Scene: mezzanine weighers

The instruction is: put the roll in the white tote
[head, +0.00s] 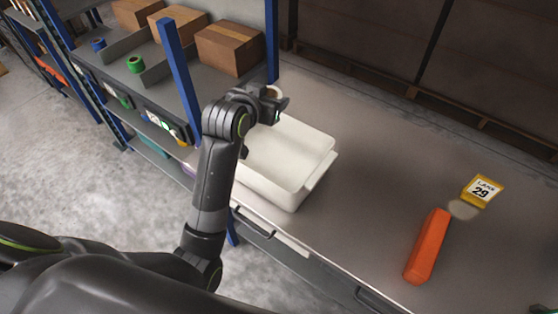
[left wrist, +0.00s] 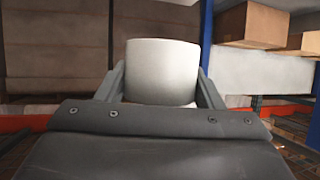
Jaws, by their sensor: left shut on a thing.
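My left gripper (head: 277,104) is over the far part of the white tote (head: 290,190) in the head view. It is shut on a white roll (left wrist: 162,70), which stands out clearly between the two fingers in the left wrist view. In the head view only a small part of the roll shows, at the gripper. The tote stands on the grey worktop and its visible inside looks empty; my arm hides its left part. The roll's exact height above the tote is hard to tell. My right gripper is not in view.
A blue-posted shelf (head: 180,80) with cardboard boxes (head: 229,49) and tape rolls stands at left. The worktop between tote and orange block is clear.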

